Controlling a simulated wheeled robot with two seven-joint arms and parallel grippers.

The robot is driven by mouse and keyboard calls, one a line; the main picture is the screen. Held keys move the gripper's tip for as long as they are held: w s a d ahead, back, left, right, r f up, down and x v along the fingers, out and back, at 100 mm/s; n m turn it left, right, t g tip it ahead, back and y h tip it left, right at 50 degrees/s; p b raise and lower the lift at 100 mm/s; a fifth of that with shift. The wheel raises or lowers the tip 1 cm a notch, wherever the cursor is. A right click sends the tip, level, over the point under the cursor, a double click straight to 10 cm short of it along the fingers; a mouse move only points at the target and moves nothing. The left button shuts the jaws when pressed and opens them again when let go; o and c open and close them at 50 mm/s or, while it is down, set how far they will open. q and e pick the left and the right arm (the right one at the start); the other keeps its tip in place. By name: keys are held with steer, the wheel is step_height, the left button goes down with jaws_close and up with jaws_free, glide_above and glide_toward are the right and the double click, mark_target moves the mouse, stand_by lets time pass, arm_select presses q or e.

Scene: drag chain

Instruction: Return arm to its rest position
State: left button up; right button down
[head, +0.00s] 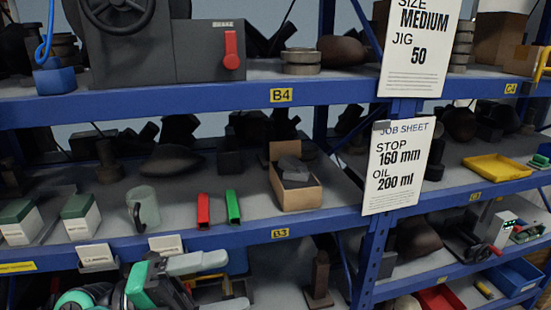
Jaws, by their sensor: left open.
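My left gripper (236,281) is at the bottom of the head view, left of centre, in front of the shelving and below the edge of the shelf labelled B3. Its arm (140,285), green and dark grey, comes in from the bottom left. The two pale grey fingers point right and stand apart, with nothing seen held between them. The lower finger is partly cut off by the frame's bottom edge. My right gripper is not in view.
A blue upright (370,262) stands to the right. A dark post (319,275) stands on the lower shelf.

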arm_select(q)
steer(key=w+a+f+n+t+y, duration=0.1)
steer(key=w+a+n+t+y, duration=0.35)
steer(key=n+t, duration=0.6)
steer(key=w+a+n+t+y, duration=0.4)
steer(key=a+n+t, duration=0.1)
steer(key=n+t, duration=0.5)
steer(key=a+f+n+g+y, duration=0.35)
steer(key=f+n+y, duration=0.25)
steer(key=f, duration=0.3)
steer(key=a+f+n+g+y, duration=0.35)
steer(key=f+n+y, duration=0.25)
steer(key=f, duration=0.2)
steer(key=s+d+f+n+g, duration=0.1)
steer(key=s+d+f+g, duration=0.1)
steer(key=s+f+g, duration=1.5)
step_height(320, 180, down, 33)
steer(key=s+t, duration=0.3)
steer(key=t, duration=0.1)
steer(key=s+a+f+g, duration=0.1)
steer(key=s+a+f, duration=0.1)
steer(key=s+f, duration=0.7)
steer(key=s+a+f+g, duration=0.1)
steer(key=s+a+f, duration=0.1)
steer(key=s+f, duration=0.8)
step_height(320, 180, down, 2)
steer(key=shift+f, duration=0.1)
steer(key=shift+s, duration=0.1)
